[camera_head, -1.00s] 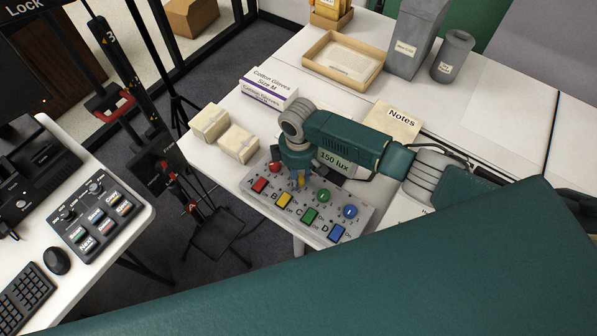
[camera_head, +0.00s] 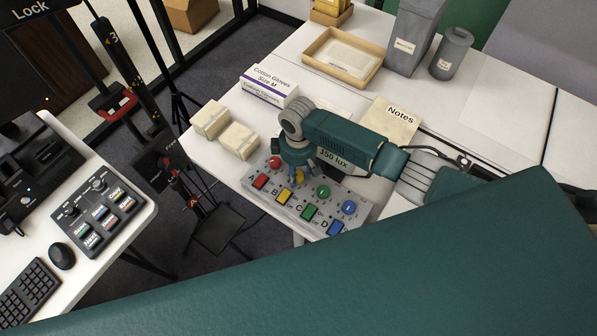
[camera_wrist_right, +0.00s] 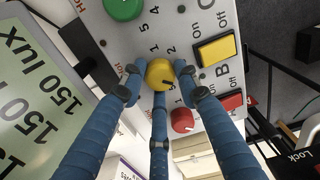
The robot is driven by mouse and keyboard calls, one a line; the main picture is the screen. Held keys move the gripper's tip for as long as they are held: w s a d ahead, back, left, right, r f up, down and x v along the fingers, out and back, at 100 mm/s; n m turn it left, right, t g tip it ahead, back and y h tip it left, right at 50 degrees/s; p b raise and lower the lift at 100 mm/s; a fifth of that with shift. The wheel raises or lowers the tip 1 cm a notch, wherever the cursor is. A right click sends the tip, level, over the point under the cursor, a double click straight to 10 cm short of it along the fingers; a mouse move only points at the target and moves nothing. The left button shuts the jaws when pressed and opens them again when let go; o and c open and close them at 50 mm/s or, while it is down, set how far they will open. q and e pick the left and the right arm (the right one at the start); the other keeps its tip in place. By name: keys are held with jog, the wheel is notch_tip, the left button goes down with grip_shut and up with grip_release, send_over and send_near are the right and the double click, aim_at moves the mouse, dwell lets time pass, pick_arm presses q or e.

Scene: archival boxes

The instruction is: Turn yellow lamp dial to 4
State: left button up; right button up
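The yellow lamp dial (camera_head: 299,176) is on the grey control panel (camera_head: 262,200), between the red dial (camera_head: 275,162) and the green dial (camera_head: 323,192). In the wrist view, the yellow dial (camera_wrist_right: 160,73) has a dark pointer mark toward the lower right; I cannot tell which number it is at. My right gripper (camera_head: 299,166) is over the panel from above. In the wrist view, its three blue fingers (camera_wrist_right: 159,78) surround the yellow dial, their tips against its sides. My left gripper is not in view.
The blue dial (camera_head: 349,207) and lit square buttons share the panel. A 150 lux display (camera_head: 333,158) stands just behind. A glove box (camera_head: 269,86), two cream blocks (camera_head: 238,140), a notes sheet (camera_head: 396,121) and a wooden tray (camera_head: 340,60) are nearby.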

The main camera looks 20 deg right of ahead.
aim_at(298, 174)
jog(key=shift+o, duration=0.9)
notch_tip(298, 174, up, 12)
dwell(0.3)
